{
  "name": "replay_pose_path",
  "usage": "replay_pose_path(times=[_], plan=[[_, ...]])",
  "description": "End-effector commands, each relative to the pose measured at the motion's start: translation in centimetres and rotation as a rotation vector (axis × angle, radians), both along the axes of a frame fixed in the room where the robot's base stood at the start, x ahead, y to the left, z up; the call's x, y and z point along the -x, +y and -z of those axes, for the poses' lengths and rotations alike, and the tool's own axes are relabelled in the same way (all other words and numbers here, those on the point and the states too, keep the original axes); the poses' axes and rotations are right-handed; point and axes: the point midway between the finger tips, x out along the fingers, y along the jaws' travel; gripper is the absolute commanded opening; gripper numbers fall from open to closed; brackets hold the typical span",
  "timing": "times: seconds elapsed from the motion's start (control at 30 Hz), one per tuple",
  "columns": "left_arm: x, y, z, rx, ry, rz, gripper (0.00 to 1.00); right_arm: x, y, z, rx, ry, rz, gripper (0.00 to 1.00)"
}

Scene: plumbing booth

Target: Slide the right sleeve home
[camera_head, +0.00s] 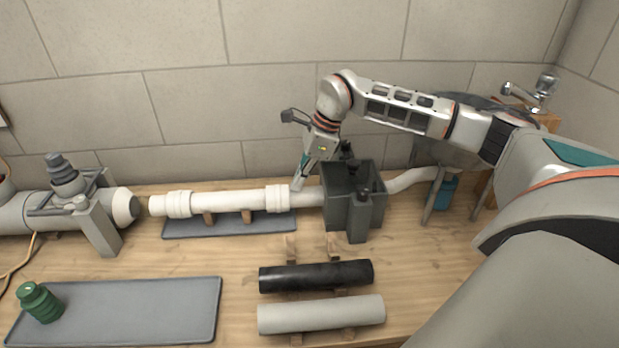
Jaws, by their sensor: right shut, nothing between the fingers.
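A long white pipe (228,200) runs left to right above a grey mat. The right sleeve (278,197) is a thicker white collar around it, left of the dark grey box-like clamp (353,200). A similar left sleeve (179,204) sits near the pipe's left end. My right gripper (299,181) reaches down from above, shut and empty, its tips at the pipe just right of the right sleeve. I cannot tell whether the tips touch the sleeve. The pipe section inside the clamp is hidden. My left gripper is out of view.
A black tube (316,276) and a grey tube (320,314) lie on wooden supports in front. A grey tray (128,310) holds a green ribbed part (41,302). A larger pipe end (122,206) in a clamp is at left. A basin (440,150) stands behind at right.

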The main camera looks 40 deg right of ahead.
Motion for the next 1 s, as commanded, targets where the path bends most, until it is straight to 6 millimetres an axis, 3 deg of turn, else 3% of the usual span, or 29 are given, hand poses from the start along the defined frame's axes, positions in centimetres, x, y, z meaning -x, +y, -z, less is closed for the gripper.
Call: replay_pose_path(times=[0.37, 0.63, 1.0], plan=[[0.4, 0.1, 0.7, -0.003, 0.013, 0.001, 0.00, -0.2, 0.2, 0.0, 0.001, 0.001, 0.001, 0.00], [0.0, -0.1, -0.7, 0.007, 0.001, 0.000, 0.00, -1.2, 2.0, -0.4, 0.001, -0.001, -0.001, 0.00], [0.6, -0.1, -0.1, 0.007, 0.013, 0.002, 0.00, -1.4, 2.4, -0.2, -0.003, -0.003, -0.003, 0.00]])
